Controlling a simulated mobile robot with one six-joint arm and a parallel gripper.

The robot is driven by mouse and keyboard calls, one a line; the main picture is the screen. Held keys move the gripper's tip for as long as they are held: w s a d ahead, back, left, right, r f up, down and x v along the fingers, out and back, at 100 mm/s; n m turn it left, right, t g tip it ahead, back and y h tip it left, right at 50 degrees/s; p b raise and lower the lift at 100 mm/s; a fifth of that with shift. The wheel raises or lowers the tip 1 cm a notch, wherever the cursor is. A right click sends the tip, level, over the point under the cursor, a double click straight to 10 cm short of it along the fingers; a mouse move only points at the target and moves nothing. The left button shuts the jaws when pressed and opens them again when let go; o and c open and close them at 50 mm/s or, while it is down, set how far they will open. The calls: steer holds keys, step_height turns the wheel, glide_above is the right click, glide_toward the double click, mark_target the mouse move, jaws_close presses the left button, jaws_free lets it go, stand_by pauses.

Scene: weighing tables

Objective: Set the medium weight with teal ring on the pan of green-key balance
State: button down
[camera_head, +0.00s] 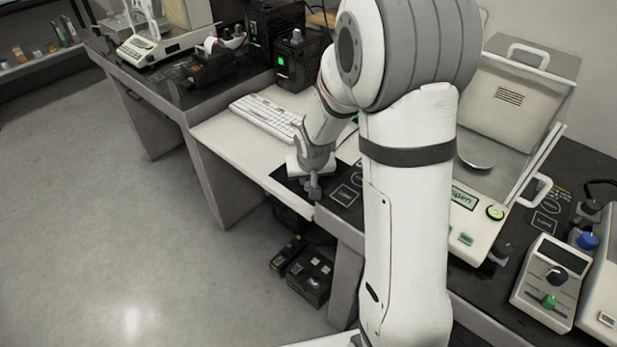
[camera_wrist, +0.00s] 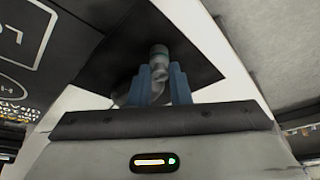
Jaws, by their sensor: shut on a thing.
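My gripper (camera_head: 313,178) is low over the black mat (camera_head: 290,177) at the table's front edge. In the wrist view, my gripper's blue fingers (camera_wrist: 161,82) are shut on the grey metal weight with a teal ring (camera_wrist: 158,56). Its knob end shows above the fingertips. I cannot tell whether it touches the mat (camera_wrist: 107,62).
A white keyboard (camera_head: 266,116) lies behind the mat. A black box with a green light (camera_head: 296,62) stands beyond it. Another balance (camera_head: 139,44) is at the far left. A handheld control box (camera_head: 551,280) sits at front right. Open floor lies left.

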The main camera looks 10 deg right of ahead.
steer(key=shift+f, duration=0.1)
steer(key=c, duration=1.3)
jaws_free()
steer(key=shift+c, duration=0.2)
